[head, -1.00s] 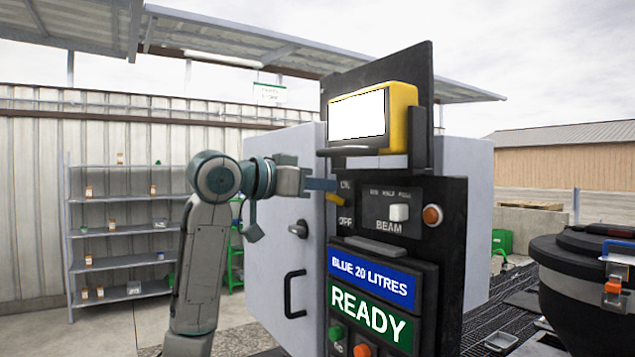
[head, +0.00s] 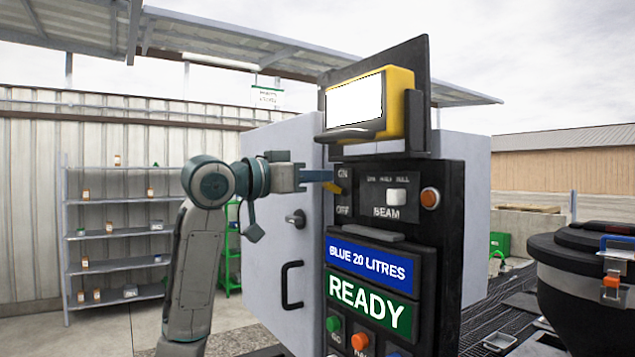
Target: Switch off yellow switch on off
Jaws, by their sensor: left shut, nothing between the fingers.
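The yellow switch (head: 334,188) is a small lever on the left edge of the black control panel (head: 440,240), between the labels ON above and OFF below. Its base is partly hidden behind my left gripper. My left gripper (head: 328,176) is shut and empty, with its blue-grey fingertips at the upper side of the lever, by the ON label. I cannot tell whether they touch it. My right gripper is not in view.
A yellow-framed screen (head: 355,108) overhangs above. The grey cabinet door (head: 270,230) with a black handle (head: 291,285) stands left. A black drum (head: 580,290) stands right.

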